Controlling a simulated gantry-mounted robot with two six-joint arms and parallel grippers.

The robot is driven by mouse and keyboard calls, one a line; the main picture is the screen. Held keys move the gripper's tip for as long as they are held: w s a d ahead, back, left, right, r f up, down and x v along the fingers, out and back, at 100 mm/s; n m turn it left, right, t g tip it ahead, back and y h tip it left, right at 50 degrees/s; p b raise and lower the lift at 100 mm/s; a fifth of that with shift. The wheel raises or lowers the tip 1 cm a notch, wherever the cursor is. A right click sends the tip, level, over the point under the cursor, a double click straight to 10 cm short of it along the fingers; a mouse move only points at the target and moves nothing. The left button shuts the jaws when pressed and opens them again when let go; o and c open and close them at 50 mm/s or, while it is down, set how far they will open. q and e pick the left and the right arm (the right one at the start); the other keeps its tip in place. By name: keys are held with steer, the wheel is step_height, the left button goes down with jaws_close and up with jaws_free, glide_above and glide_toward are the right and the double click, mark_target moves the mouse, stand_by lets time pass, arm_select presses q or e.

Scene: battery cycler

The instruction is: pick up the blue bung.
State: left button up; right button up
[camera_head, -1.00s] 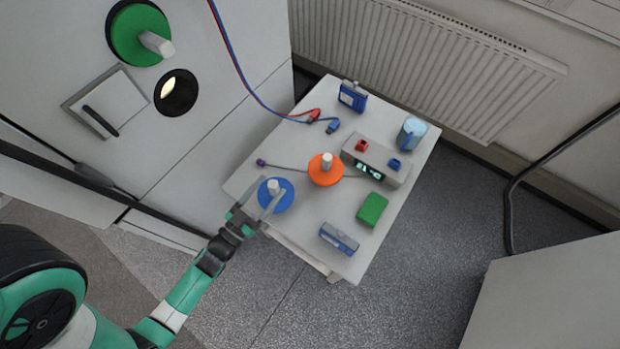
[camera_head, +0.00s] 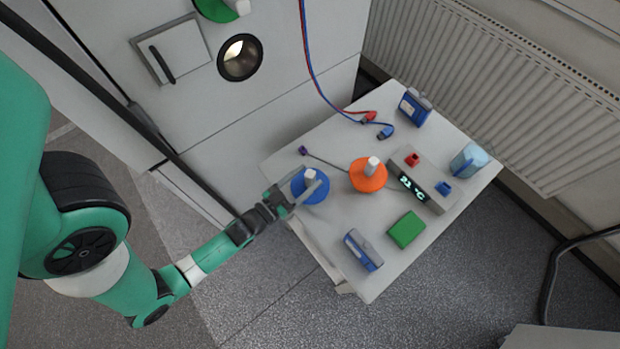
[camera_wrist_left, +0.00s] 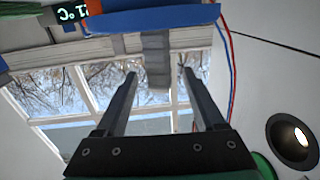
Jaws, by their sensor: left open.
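The blue bung (camera_head: 313,194) is a round blue disc with a short grey handle. It is at the left edge of the white table top (camera_head: 375,275). My left gripper (camera_head: 311,177) is open over it, with one finger to each side of the handle. In the left wrist view the blue disc (camera_wrist_left: 150,19) is at the top, and its handle (camera_wrist_left: 156,60) reaches down between the two open fingertips (camera_wrist_left: 158,76). I see no clear contact between fingers and handle. My right gripper is not in view.
Close by are an orange bung (camera_head: 368,178), a green block (camera_head: 406,229), a blue-grey device (camera_head: 363,250) and a grey box with a display (camera_head: 425,178). A cup (camera_head: 469,160) is farther right. A wall cabinet with a round opening (camera_head: 240,58) is at upper left.

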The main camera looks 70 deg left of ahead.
mark_target(318, 178)
arm_select(q)
steer(key=x, duration=0.5)
steer(key=shift+b, duration=0.3)
jaws_close()
stand_by(1.0)
